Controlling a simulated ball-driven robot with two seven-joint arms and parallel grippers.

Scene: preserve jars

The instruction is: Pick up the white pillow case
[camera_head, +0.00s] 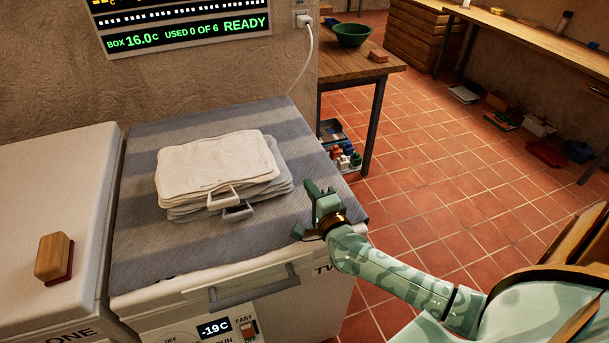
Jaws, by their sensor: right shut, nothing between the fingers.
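A white pillow case (214,163) lies flat on top of a stack of folded light-grey cloths (277,186). The stack rests on a grey striped cloth (140,225) spread over a chest freezer (210,294). White and grey handle-like loops stick out at the front of the stack. My right gripper (314,212) is shut and empty. It is at the right edge of the freezer top, to the right of the stack and apart from it. My left gripper is out of view.
A second white chest lid (50,190) on the left bears a wooden brush (53,257). A wooden table (360,62) with a green bowl (352,34) stands behind on the right. A display panel (180,22) hangs on the wall. The striped cloth around the stack is clear.

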